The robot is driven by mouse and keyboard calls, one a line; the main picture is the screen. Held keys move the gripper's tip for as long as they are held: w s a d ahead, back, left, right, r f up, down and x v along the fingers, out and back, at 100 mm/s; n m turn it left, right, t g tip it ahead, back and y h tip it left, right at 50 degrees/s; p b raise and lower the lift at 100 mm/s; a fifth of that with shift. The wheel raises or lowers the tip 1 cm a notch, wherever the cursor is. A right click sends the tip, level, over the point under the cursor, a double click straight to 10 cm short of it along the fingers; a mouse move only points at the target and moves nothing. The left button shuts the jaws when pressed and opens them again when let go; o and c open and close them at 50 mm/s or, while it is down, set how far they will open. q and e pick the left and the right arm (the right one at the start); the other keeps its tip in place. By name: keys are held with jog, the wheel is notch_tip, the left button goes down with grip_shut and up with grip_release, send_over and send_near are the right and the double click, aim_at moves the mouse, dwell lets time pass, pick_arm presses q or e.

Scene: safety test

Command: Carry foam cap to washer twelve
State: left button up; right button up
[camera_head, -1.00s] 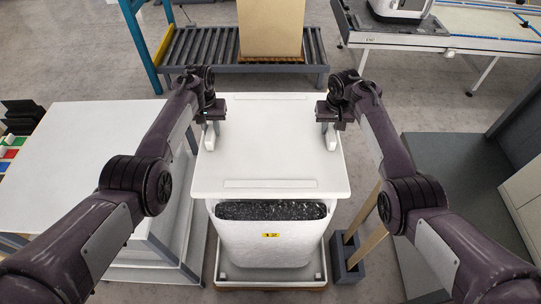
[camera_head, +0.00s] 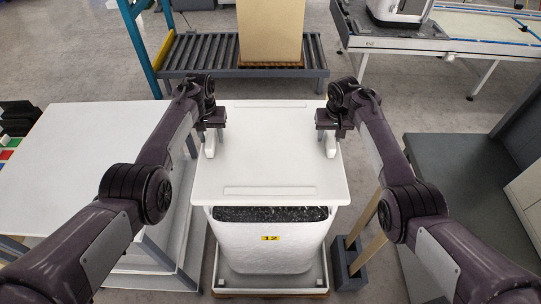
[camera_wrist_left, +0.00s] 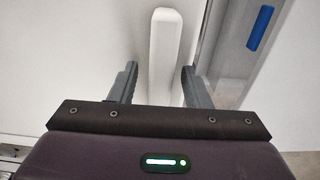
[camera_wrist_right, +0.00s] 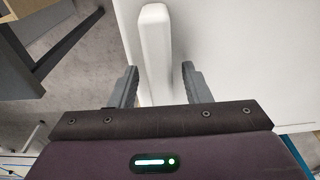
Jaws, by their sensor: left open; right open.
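The foam cap (camera_head: 270,155) is a wide white slab with raised ribs, level in the head view. Washer twelve (camera_head: 270,250) is the white tub-like body with a dark speckled top strip and a yellow "12" label. The cap overlaps its far part; whether they touch is hidden. My left gripper (camera_head: 210,143) is open at the cap's left side, with a white rib (camera_wrist_left: 166,55) between its fingers (camera_wrist_left: 160,85). My right gripper (camera_head: 330,145) is open at the right side, with another white rib (camera_wrist_right: 155,50) between its fingers (camera_wrist_right: 160,85). Both ribs appear unclamped.
A white table (camera_head: 80,150) stands left, close to the cap. A dark grey surface (camera_head: 450,165) and a post in a grey foot (camera_head: 350,265) stand right. A roller conveyor (camera_head: 200,57) carrying a tan box (camera_head: 270,30) lies behind. Bare floor shows between.

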pick_arm(q)
jog(key=shift+w+r, duration=0.15)
jog(key=shift+r, duration=0.3)
pick_arm(e)
jog(key=shift+w+f, duration=0.1)
pick_arm(q)
notch_tip(320, 180, up, 6)
jog(key=shift+r, duration=0.25)
pick_arm(e)
notch_tip(320, 180, up, 12)
jog(key=s, duration=0.1)
jog(key=shift+s, duration=0.3)
pick_arm(q)
jog(key=shift+s, duration=0.2)
